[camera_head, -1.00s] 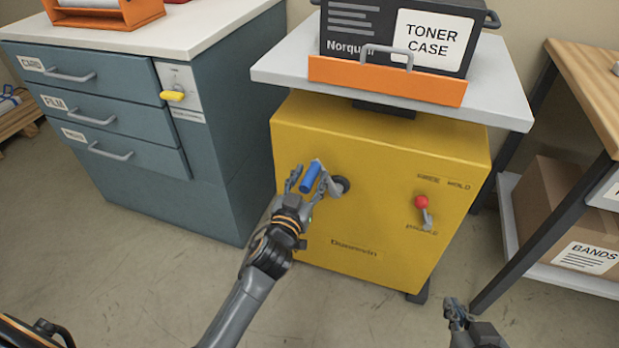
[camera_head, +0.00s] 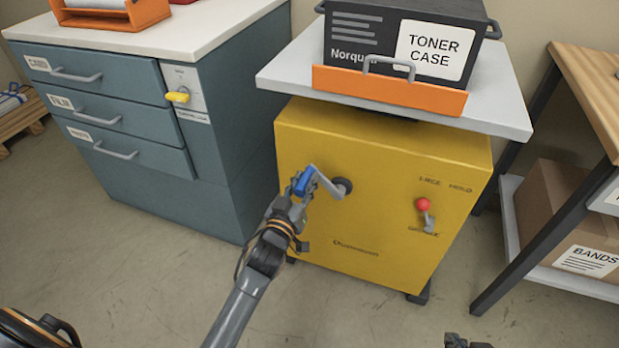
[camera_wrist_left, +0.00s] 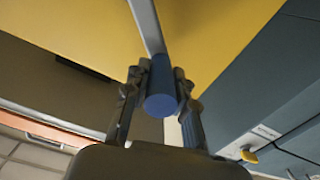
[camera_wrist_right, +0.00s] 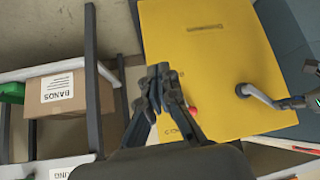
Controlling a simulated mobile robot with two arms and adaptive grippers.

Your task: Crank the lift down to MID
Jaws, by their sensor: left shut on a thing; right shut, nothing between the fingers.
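The yellow lift (camera_head: 375,215) stands in the middle of the head view, with a grey platform (camera_head: 290,68) on top. A crank with a grey arm (camera_head: 327,184) and a blue handle (camera_head: 304,181) sticks out of its front, the handle up and left of the dark hub (camera_head: 342,187). My left gripper (camera_head: 292,200) is shut on the blue handle, which also shows between the fingers in the left wrist view (camera_wrist_left: 160,95). A red-knobbed lever (camera_head: 424,206) is at the right of the front. My right gripper (camera_wrist_right: 160,85) is shut and empty, apart from the lift.
The black toner case (camera_head: 400,40) sits on the platform behind an orange lip. A blue-grey drawer cabinet (camera_head: 215,150) stands left. A wooden-topped table (camera_head: 590,90) with a bands box (camera_head: 570,215) stands right. Floor in front is clear.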

